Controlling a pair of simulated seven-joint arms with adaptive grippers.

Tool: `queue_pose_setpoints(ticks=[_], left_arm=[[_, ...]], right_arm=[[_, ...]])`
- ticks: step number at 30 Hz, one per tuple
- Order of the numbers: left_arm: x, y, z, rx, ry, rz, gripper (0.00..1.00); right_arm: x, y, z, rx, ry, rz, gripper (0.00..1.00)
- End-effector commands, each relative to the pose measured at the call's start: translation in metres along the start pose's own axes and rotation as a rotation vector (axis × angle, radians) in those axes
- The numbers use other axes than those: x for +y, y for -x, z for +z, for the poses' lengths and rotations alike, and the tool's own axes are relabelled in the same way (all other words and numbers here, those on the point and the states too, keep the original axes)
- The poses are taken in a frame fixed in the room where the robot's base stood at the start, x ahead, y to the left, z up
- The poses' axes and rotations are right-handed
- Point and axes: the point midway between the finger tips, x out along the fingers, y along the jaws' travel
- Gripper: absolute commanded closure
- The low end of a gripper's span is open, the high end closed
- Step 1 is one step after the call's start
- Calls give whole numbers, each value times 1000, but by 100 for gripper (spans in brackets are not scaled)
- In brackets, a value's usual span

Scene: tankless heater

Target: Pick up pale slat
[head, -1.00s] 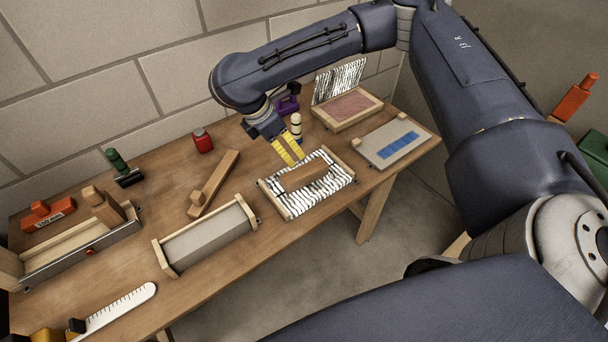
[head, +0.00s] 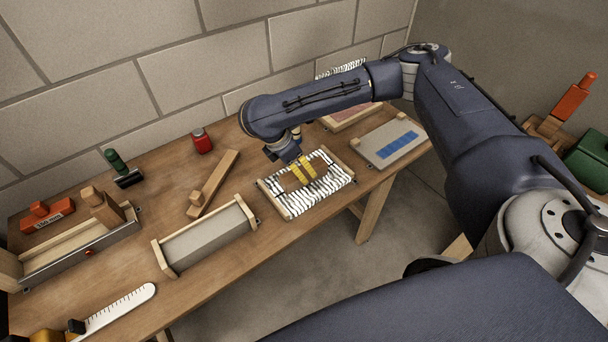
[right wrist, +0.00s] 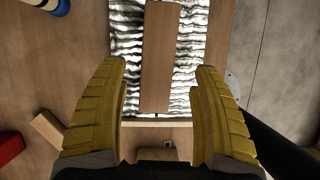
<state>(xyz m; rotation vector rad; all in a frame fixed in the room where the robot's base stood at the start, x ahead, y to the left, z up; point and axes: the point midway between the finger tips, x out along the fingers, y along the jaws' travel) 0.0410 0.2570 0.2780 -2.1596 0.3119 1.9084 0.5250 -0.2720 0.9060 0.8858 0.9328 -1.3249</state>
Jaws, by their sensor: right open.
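The slat (head: 321,167), plain wood and light to mid brown, lies on the black-and-white ribbed bed of a wooden-ended tray (head: 274,201). In the right wrist view the slat (right wrist: 160,50) runs lengthwise away from me, between the lines of my two yellow fingers. My right gripper (head: 302,171) is above the tray, pointing down, and in the head view its fingers cover part of the slat. It is open and empty, with a clear gap on each side of the slat in the wrist view. My left gripper is not in view.
A grey panel with a blue patch (head: 396,143) stands right of the tray. A grey box with wooden ends (head: 208,238) stands to its left, with a wooden bar (head: 217,180) behind. A red jar (head: 202,142) is farther back. The table's front edge is close to the tray.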

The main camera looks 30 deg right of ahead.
Motion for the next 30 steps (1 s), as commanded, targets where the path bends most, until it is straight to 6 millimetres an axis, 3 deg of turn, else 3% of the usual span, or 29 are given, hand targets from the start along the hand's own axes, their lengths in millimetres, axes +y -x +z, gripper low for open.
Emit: queue_pose_setpoints(ticks=[15, 26, 30], left_arm=[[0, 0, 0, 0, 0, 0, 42], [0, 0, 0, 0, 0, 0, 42], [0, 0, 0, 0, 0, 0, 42]], right_arm=[[3, -47, 0, 0, -1, -2, 34], [4, -51, 1, 0, -1, 0, 34], [3, -51, 1, 0, -1, 0, 46]])
